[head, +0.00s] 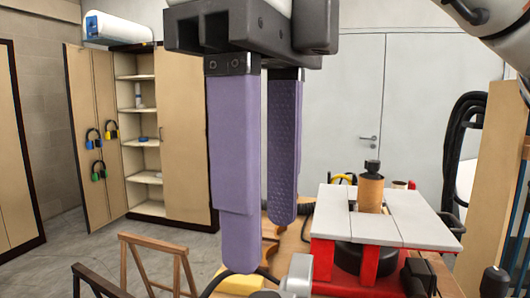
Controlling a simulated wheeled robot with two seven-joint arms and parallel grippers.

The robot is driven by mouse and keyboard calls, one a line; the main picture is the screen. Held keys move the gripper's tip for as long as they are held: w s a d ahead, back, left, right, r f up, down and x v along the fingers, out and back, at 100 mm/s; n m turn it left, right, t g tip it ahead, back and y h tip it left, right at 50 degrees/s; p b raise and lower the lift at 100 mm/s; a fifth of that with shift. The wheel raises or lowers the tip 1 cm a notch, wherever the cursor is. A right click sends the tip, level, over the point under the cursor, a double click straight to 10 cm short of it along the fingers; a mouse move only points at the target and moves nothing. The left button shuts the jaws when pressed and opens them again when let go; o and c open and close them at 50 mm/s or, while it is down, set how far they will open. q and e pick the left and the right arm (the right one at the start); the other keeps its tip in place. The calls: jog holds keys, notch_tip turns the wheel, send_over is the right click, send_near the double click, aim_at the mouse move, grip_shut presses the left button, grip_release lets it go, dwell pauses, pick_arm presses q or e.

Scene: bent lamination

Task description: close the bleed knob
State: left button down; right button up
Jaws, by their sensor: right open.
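My right gripper (261,246) hangs large in the middle of the view, close to the camera. Its two purple padded fingers point down and stand apart, with nothing between them. The bleed knob cannot be picked out for certain. A small black knob-like cap (372,167) tops a tan cylinder (370,192) on the bench, right of the gripper and apart from it. A grey-white rounded part (298,275) shows low in the view, right of the near fingertip. The near finger hides part of the bench. My left gripper is not in view.
A red stand with light grey top plates (403,232) surrounds the cylinder. Black fittings (419,275) sit at the bottom right. A black hose (463,140) hangs by a wooden panel. Wooden trestles (150,262) stand at lower left. An open cabinet (187,135) is behind.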

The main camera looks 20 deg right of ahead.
jog(key=shift+r, duration=1.7)
